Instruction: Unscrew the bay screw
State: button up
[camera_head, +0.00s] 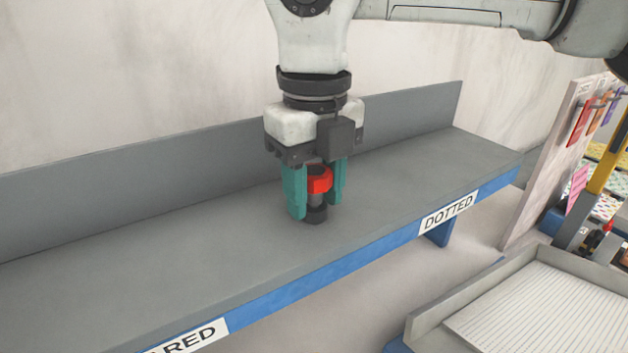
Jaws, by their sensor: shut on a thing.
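The bay screw (319,180) has a red head on a dark grey shaft and stands upright on the grey shelf (400,185). Its dark base (316,215) meets the shelf surface. My gripper (314,192) points straight down over it, with its teal fingers on either side of the red head. The fingers are shut on the screw. Part of the head and shaft is hidden behind the fingers, and I cannot see any thread.
The shelf has a raised back wall (100,192) and a blue front edge with a "DOTTED" label (447,213) and a partly cut-off label (185,340). The shelf is bare on both sides of the screw. A tray with a lined sheet (550,310) and a pegboard panel (550,165) stand at right.

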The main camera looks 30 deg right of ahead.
aim_at(315, 171)
jog(key=shift+a+r+n, duration=0.1)
jog(key=shift+a+n, duration=0.05)
jog(key=shift+n, duration=0.55)
jog(key=shift+n+p, duration=0.45)
jog(key=shift+n, duration=1.15)
jog(key=o, duration=1.1)
jog(key=shift+r+p, duration=1.65)
jog(key=shift+r, duration=0.8)
